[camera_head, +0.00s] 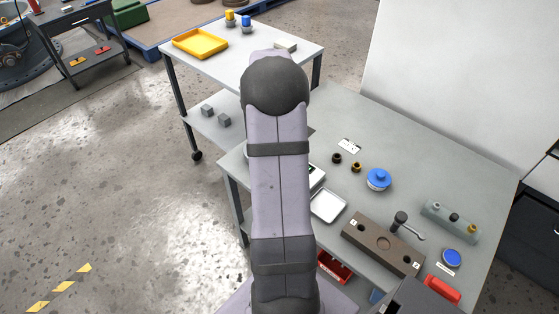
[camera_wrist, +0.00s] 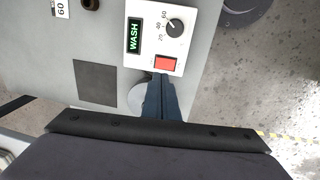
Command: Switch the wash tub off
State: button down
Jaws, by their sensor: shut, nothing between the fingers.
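In the wrist view a white control panel (camera_wrist: 147,45) carries a lit green display reading WASH (camera_wrist: 134,37), a dark knob (camera_wrist: 174,27) with a 20, 40, 60 scale, and a red rocker switch (camera_wrist: 166,64). My gripper (camera_wrist: 162,75) is shut with nothing in it. Its fingertips overlap the lower edge of the panel, right by the red switch; I cannot tell whether they touch it. In the head view my arm covers most of this area and my gripper is hidden.
A dark square (camera_wrist: 95,83) and a round grey disc (camera_wrist: 138,98) lie beside the panel. On the grey table (camera_head: 440,170) stand a blue-topped round part (camera_head: 378,179), a white tray (camera_head: 328,206) and a brown block (camera_head: 382,245) with a black-handled lever (camera_head: 401,218).

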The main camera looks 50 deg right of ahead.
jog(key=f, duration=0.2)
jog(key=f+p, duration=0.1)
jog(key=f, duration=0.2)
jog(key=d+f, duration=0.1)
jog(key=f, duration=0.2)
jog(key=shift+f, duration=0.15)
jog(key=shift+d+f, duration=0.1)
jog(key=shift+f, duration=0.15)
jog(key=shift+s, duration=0.1)
jog(key=shift+a, duration=0.25)
jog(key=shift+a+p, duration=0.3)
jog(key=shift+a, duration=0.35)
jog(key=shift+r, duration=0.1)
